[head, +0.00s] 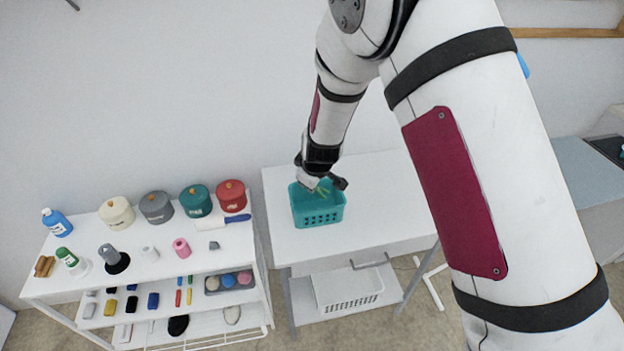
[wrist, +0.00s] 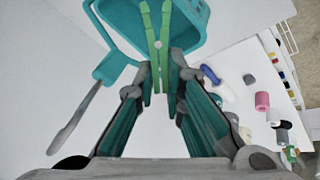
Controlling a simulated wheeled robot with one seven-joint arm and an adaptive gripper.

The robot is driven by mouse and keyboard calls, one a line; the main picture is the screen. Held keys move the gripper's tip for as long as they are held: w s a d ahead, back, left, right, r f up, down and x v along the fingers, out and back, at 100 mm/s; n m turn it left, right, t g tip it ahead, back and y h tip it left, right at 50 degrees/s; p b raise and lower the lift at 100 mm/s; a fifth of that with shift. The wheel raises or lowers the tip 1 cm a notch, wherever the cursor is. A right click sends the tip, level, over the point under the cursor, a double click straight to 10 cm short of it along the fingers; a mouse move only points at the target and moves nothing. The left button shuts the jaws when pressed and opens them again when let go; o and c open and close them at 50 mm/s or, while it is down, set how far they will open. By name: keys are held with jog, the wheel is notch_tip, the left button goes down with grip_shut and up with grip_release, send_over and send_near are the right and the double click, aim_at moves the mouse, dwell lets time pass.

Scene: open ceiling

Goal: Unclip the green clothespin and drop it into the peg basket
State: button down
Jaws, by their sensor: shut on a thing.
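The green clothespin (wrist: 157,45) is held between the fingers of my gripper (wrist: 160,88), with its two long prongs pointing away from the palm. In the head view, my gripper (head: 322,186) is over the teal peg basket (head: 320,221), and a bit of green shows at its tip. The basket stands on the white table. In the wrist view, the basket's rim (wrist: 196,42) is beyond the clothespin, whose far end overlaps the basket's opening. I cannot tell how high the clothespin is above the basket floor.
The white table (head: 385,210) is mostly clear around the basket. A white shelf cart (head: 130,262) stands to the left, with several lidded pots, bottles and small items. A white basket (head: 348,291) sits on the table's lower shelf.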

jog(key=b+x, duration=0.5)
jog(key=x, duration=0.5)
jog(key=shift+w+f, duration=0.15)
jog(key=shift+f, duration=0.2)
jog(key=c, duration=1.6)
grip_release()
jog(key=shift+p+v, duration=2.55)
jog(key=shift+v, duration=2.55)
jog(key=shift+w+r, duration=0.1)
